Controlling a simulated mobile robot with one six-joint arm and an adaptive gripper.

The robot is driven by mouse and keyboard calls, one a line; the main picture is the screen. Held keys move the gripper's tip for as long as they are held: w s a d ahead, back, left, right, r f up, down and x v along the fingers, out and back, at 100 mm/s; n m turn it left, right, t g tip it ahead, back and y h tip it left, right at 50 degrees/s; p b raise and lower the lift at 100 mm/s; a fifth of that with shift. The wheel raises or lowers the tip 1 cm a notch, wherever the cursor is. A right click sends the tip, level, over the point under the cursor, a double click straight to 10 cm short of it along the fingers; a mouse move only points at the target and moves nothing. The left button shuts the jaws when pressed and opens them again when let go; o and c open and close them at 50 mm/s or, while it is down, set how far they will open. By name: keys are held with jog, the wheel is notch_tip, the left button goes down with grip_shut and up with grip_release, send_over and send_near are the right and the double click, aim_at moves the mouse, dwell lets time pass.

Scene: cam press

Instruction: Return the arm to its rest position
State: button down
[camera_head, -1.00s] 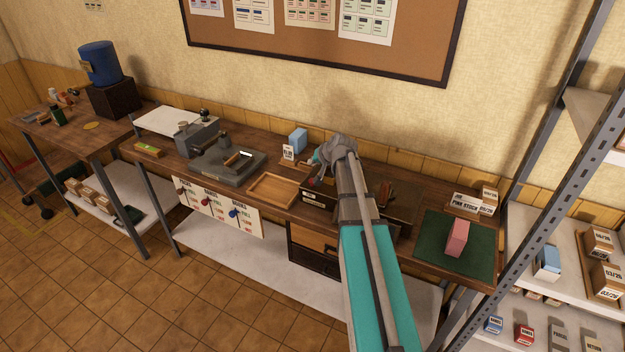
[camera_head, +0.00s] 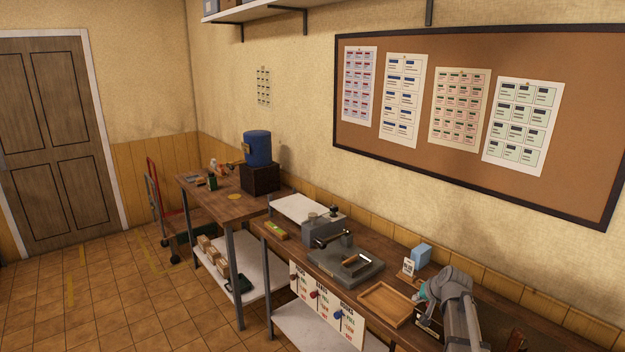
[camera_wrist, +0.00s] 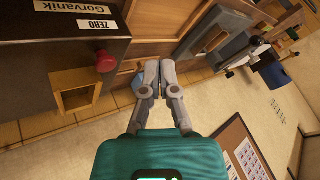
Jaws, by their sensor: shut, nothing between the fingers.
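My grey arm (camera_head: 457,300) reaches in from the bottom right of the head view, over the workbench. In that view the arm largely hides my gripper. In the wrist view my gripper (camera_wrist: 147,82) has its two grey fingertips together with nothing held between them. A dark box (camera_wrist: 50,48) labelled "Gorvanik" and "ZERO", with a red knob (camera_wrist: 106,62), is to the left of the fingers, apart from them. A blue block lies behind the fingertips, partly hidden.
The bench holds a wooden tray (camera_head: 364,307), a grey press (camera_head: 345,262) and a blue box (camera_head: 421,253). A side table (camera_head: 217,204) with a blue drum (camera_head: 257,148) stands farther left. A cork board (camera_head: 560,150) hangs on the wall. The floor at left is clear.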

jog(key=s+a+f+n+g+h, duration=0.1)
jog(key=s+a+f+n+g, duration=0.1)
jog(key=s+a, duration=0.6)
jog(key=s+a+f+n+g+h, duration=0.1)
jog(key=s+a+g, duration=0.4)
jog(key=s, duration=0.9)
jog(key=a+n, duration=0.1)
jog(key=a, duration=0.2)
jog(key=shift+a+f+n+h, duration=0.25)
jog(key=shift+f+n+h, duration=0.05)
jog(key=shift+f+n, duration=0.1)
